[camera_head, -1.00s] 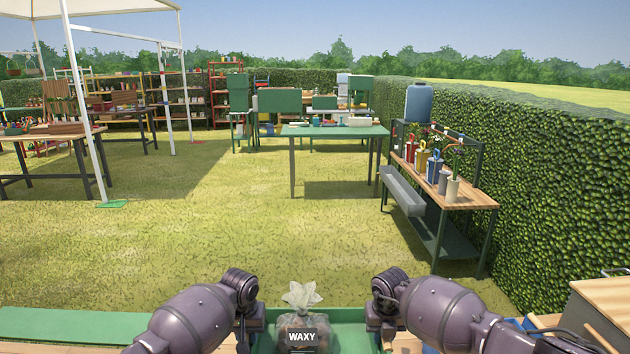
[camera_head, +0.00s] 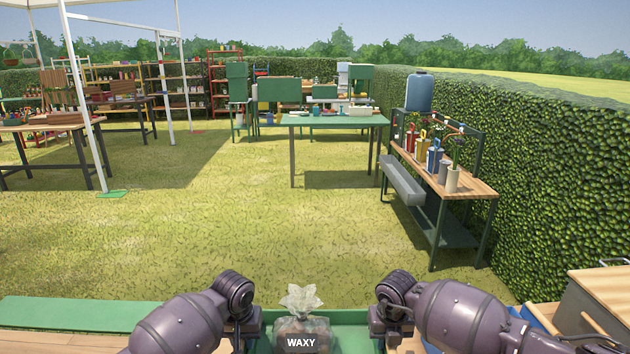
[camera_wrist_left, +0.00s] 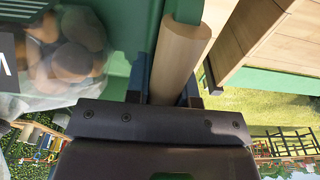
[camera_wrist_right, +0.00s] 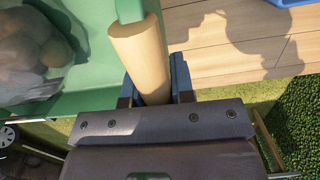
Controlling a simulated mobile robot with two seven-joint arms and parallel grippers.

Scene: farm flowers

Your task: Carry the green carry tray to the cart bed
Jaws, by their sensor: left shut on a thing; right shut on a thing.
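The green carry tray (camera_head: 346,318) is at the bottom middle of the head view, with a clear bag labelled WAXY (camera_head: 300,318) of brown, potato-like lumps in it. My left gripper (camera_wrist_left: 167,98) is shut on the tray's pale wooden handle (camera_wrist_left: 180,50) at one end. My right gripper (camera_wrist_right: 154,92) is shut on the wooden handle (camera_wrist_right: 138,48) at the other end. Both fingertips are hidden in the head view. The tray's underside is hidden. I cannot tell which surface is the cart bed.
Wooden planks (camera_wrist_right: 245,40) lie beside the tray, and a green strip (camera_head: 75,311) lies at the lower left. A wooden box (camera_head: 602,300) is at the lower right. Open grass (camera_head: 270,240) lies ahead, up to a green table (camera_head: 335,121). A potting bench (camera_head: 465,184) stands along the right hedge.

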